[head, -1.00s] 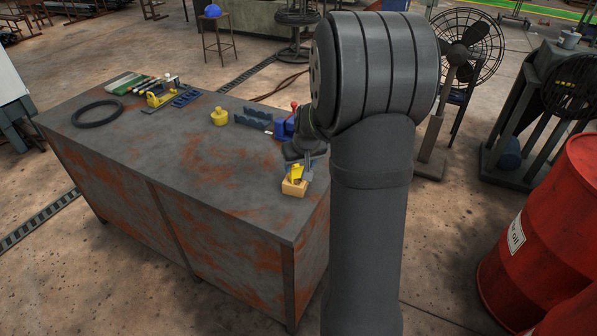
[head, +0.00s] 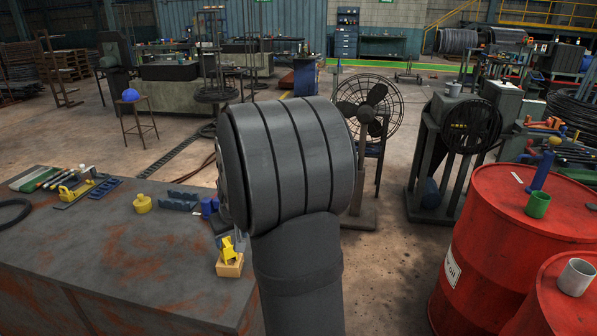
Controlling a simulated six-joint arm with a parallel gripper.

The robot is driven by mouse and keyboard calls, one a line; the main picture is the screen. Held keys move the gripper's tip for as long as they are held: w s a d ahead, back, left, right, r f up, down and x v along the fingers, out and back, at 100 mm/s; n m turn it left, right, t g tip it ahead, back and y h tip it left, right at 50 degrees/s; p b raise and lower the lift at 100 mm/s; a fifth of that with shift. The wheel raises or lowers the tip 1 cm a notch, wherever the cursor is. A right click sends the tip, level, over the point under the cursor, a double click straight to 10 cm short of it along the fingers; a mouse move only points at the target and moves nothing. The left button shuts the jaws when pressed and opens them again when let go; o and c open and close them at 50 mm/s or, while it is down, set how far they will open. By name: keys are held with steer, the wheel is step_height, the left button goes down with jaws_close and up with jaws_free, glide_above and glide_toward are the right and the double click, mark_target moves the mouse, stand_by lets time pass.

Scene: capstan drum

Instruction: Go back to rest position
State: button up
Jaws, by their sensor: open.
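My arm (head: 290,170) fills the middle of the head view, with its big ribbed dark grey joint in front of the bench's right end. My gripper (head: 240,240) shows only in part, as small grey pieces at the left edge of the arm. It is open, close beside a yellow piece (head: 228,249) on a small wooden block (head: 230,267) on the bench (head: 130,275). Whether it touches the yellow piece I cannot tell. The rest of the gripper is hidden behind my arm.
On the bench lie a yellow weight (head: 142,204), a dark blue rack (head: 178,200), a yellow tool (head: 75,190) and a black ring (head: 12,211). Red drums (head: 500,245) stand at the right, with a green cup (head: 537,205) on one. A fan (head: 368,105) stands behind my arm.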

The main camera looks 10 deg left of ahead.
mark_target(230, 249)
steer(key=x, duration=1.1)
steer(key=shift+r, duration=1.15)
